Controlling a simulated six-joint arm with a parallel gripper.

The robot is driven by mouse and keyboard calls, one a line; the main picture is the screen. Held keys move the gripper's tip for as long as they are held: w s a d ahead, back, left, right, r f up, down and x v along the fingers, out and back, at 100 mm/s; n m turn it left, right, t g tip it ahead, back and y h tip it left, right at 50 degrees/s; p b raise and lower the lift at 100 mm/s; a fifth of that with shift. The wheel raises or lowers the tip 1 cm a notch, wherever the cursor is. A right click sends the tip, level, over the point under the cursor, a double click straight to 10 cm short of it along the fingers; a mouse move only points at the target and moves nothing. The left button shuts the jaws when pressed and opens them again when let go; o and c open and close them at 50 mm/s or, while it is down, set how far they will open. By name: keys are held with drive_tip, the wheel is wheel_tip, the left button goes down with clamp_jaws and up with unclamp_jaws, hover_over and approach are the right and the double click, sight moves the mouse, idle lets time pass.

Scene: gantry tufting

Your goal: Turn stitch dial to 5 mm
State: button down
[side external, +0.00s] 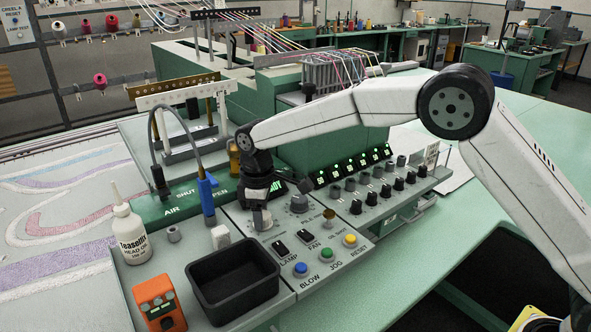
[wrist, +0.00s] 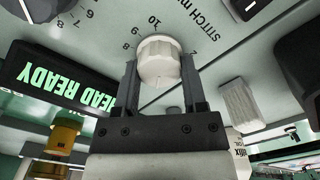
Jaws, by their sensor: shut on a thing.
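The stitch dial is a ribbed off-white knob (wrist: 159,60) on the grey panel, with the label "STITCH MM" and the figures 8, 9 and 10 legible around it in the wrist view. Its pointer mark is not clear, so I cannot tell its setting. My gripper (wrist: 160,75) is shut on the knob, one dark finger on each side. In the side external view, my gripper (side external: 260,208) points down onto the panel and hides much of the knob (side external: 262,220).
Another dial (side external: 299,203) stands just right of my gripper. The lamp and fan switches (side external: 280,249), the coloured buttons (side external: 301,269) and a black bin (side external: 232,283) lie in front. A "HEAD READY" display (wrist: 62,90) is close by.

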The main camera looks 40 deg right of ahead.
drive_tip(key=shift+c, duration=0.7)
unclamp_jaws()
drive_tip(key=shift+r, duration=0.1)
drive_tip(key=shift+r, duration=3.85)
